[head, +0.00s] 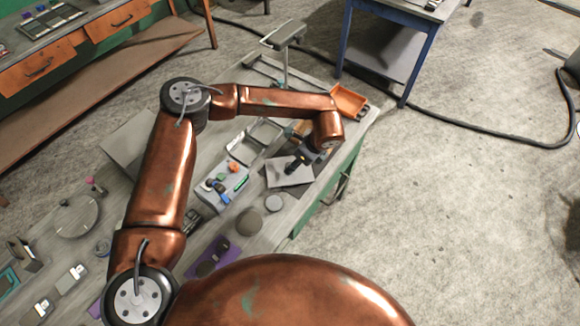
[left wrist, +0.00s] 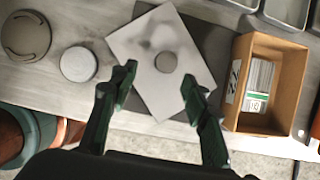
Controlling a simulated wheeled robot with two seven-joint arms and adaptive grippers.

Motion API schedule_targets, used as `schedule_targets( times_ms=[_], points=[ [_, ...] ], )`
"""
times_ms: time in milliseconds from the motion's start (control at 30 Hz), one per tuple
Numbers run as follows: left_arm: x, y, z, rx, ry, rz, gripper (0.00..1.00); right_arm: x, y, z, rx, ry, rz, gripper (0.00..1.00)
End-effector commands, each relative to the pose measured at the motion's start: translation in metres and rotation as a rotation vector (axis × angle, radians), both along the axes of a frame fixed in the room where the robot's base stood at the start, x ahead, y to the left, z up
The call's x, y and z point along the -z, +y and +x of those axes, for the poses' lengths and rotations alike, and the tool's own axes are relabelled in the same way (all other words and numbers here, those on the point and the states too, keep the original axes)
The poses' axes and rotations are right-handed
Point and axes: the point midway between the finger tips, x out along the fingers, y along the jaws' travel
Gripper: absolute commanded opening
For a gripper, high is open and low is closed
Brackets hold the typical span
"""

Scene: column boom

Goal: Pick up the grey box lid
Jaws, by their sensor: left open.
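The grey box lid (left wrist: 150,88) is a flat, light grey square plate with a round knob (left wrist: 166,62) in its middle. In the left wrist view it lies turned at an angle, partly over a darker grey square thing (left wrist: 196,40). My right gripper is not seen.
A brown open box (left wrist: 270,85) with cards inside stands close right of the lid. Two round discs (left wrist: 79,64) (left wrist: 26,35) lie to the left. Metal trays (left wrist: 287,10) are at the upper right. An orange bin (head: 348,100) sits at the bench's far end.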

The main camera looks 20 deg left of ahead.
Motion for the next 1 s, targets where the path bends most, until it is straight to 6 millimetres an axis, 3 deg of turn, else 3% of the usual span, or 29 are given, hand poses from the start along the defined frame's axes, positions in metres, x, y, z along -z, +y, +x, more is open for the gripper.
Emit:
schedule_targets(
  times_ms=[167,433,700,1000],
  points=[
    [0.013,0.006,0.007,-0.002,0.002,0.000,0.43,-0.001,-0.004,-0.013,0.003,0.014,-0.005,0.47],
    [0.046,0.022,0.015,-0.003,0.002,0.001,0.43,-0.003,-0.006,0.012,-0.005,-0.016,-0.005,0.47],
    [0.050,0.023,0.016,-0.002,0.000,-0.001,0.42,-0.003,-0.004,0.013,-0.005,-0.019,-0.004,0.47],
    [0.050,0.023,0.016,-0.002,0.000,-0.001,0.21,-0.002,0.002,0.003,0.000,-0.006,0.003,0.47]
  ],
)
